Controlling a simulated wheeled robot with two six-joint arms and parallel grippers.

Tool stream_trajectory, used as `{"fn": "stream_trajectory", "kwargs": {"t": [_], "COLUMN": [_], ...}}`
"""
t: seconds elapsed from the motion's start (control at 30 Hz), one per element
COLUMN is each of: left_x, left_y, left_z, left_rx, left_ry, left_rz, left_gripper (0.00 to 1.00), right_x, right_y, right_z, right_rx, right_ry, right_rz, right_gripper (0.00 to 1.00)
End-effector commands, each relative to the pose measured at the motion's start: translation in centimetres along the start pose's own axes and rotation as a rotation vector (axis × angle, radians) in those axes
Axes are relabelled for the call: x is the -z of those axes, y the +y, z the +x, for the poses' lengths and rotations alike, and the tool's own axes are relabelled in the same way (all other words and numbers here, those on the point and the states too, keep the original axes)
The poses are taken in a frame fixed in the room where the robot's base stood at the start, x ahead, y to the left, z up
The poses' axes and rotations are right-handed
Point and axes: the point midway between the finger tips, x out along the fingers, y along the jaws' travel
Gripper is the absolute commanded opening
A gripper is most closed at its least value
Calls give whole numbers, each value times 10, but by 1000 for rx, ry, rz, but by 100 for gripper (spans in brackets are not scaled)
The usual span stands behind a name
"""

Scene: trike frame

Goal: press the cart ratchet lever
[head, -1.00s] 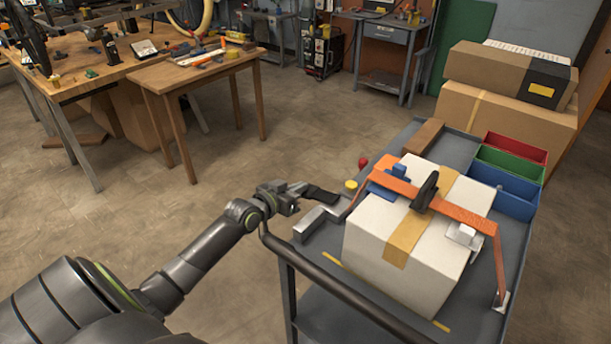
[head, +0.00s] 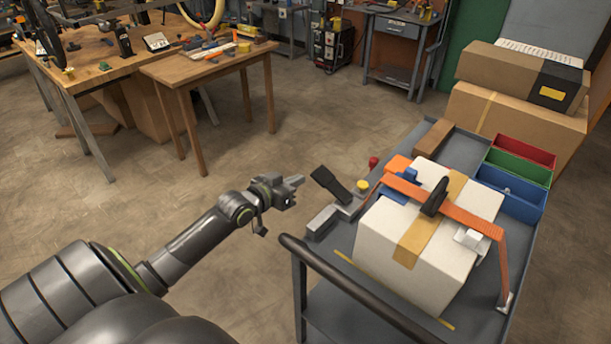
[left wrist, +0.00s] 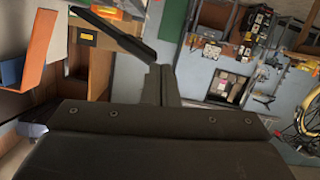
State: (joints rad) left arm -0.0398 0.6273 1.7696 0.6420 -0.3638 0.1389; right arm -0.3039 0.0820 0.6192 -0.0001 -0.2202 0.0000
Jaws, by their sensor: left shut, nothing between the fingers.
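The ratchet lever, a black paddle (head: 334,186), rises at a tilt from the left edge of the grey cart (head: 345,270), beside a grey metal bracket (head: 322,220). An orange strap (head: 470,222) runs over a white box (head: 400,250) on the cart. My left gripper (head: 300,181) is shut and empty, just left of the lever's free end, with a small gap in the head view. In the left wrist view the lever (left wrist: 115,32) crosses in front of the gripper (left wrist: 160,72); whether they touch is unclear there. My right gripper is out of view.
The cart's dark push handle (head: 350,290) curves along its near edge. A yellow knob (head: 362,186) and a red knob (head: 373,162) are close behind the lever. Red, green and blue bins (head: 510,190) stand at the right. Open floor lies left of the cart.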

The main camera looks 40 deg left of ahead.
Motion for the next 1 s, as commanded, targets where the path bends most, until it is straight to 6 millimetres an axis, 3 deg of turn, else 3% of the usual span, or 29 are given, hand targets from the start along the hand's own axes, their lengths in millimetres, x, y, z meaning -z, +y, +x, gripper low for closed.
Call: {"fn": "stream_trajectory", "kwargs": {"t": [0.1,0.33,1.0], "left_x": [1,1,0], "left_y": [0,-1,-1], "left_z": [-23,-46,-50], "left_rx": [0,0,-1], "left_ry": [-2,0,2], "left_rz": [3,1,0], "left_gripper": [0,0,0], "right_x": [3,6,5], "right_y": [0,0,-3], "right_z": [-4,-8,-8], "right_rx": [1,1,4], "right_ry": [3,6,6], "right_rz": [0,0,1], "right_gripper": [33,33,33]}}
